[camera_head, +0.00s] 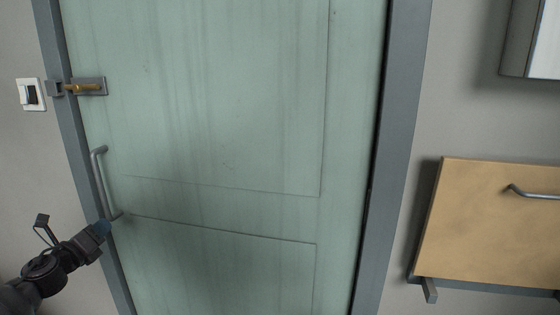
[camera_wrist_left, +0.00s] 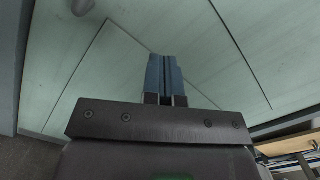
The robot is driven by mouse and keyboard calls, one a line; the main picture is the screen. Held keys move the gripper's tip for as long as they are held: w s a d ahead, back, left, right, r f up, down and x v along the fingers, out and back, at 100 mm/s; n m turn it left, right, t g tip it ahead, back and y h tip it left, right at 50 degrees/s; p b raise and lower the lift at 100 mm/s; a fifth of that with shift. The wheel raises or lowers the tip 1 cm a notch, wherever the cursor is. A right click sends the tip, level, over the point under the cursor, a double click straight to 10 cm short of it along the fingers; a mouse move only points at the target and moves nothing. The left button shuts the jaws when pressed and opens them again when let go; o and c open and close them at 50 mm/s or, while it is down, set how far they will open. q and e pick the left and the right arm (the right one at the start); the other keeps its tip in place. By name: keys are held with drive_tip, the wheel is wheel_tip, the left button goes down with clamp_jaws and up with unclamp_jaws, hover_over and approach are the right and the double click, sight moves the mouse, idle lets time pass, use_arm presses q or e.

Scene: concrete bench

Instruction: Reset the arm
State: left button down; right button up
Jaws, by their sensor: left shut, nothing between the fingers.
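My left gripper (camera_head: 102,228) comes in from the lower left in the head view, with its blue fingertips close to the lower end of the grey door handle (camera_head: 100,182). I cannot tell from this view whether they touch. In the left wrist view the two blue fingers (camera_wrist_left: 165,75) are together with nothing between them, pointing at the pale green door (camera_head: 230,120). The door fills most of the head view and appears closed in its grey frame (camera_head: 400,130). My right gripper is not in view.
A brass bolt latch (camera_head: 84,87) sits on the door's left edge, beside a white wall switch (camera_head: 30,95). A wooden panel with a handle (camera_head: 490,225) is on the right wall, below a grey-edged box (camera_head: 520,40). The space before the door's middle looks clear.

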use_arm(q)
drive_tip(key=s+d+f+n+g+y, duration=0.2)
drive_tip(key=s+d+f+n+g, duration=0.1)
drive_tip(key=s+d+f+n, duration=1.4)
drive_tip(key=s+d+f+n+g, duration=0.1)
drive_tip(key=s+f+n, duration=0.2)
drive_tip(key=s, duration=0.4)
drive_tip(key=s+d+f+n+g+p, duration=0.1)
drive_tip(key=s+d+f+n+g, duration=0.1)
drive_tip(key=s+n, duration=0.3)
drive_tip(key=s+d+f+n+g+p, duration=0.1)
drive_tip(key=s+d+f+n, duration=0.1)
drive_tip(key=s, duration=0.8)
drive_tip(key=shift+f+n, duration=0.85)
drive_tip(key=shift+n, duration=0.25)
